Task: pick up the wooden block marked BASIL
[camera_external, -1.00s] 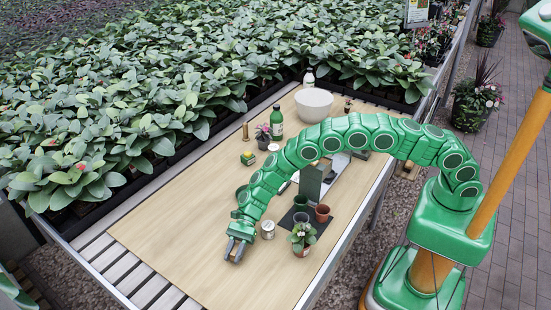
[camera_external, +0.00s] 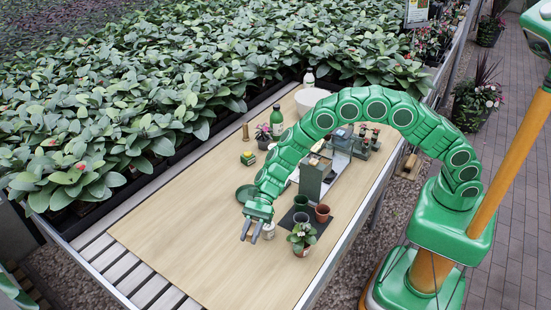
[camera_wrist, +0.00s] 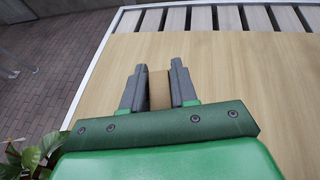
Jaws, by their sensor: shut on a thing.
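My gripper (camera_external: 250,232) points down over the front part of the wooden table, raised above its top. In the wrist view its two grey fingers (camera_wrist: 159,72) are closed on a plain tan wooden block (camera_wrist: 159,92), which sits between them. No BASIL marking shows on the side of the block that I see. In the external view the block is too small or hidden to make out.
A potted plant (camera_external: 301,236), a terracotta pot (camera_external: 322,213) and a dark green pot (camera_external: 291,174) stand right of my gripper. A green bottle (camera_external: 276,120) and a white bowl (camera_external: 312,101) stand farther back. The table's left front (camera_external: 180,240) is bare.

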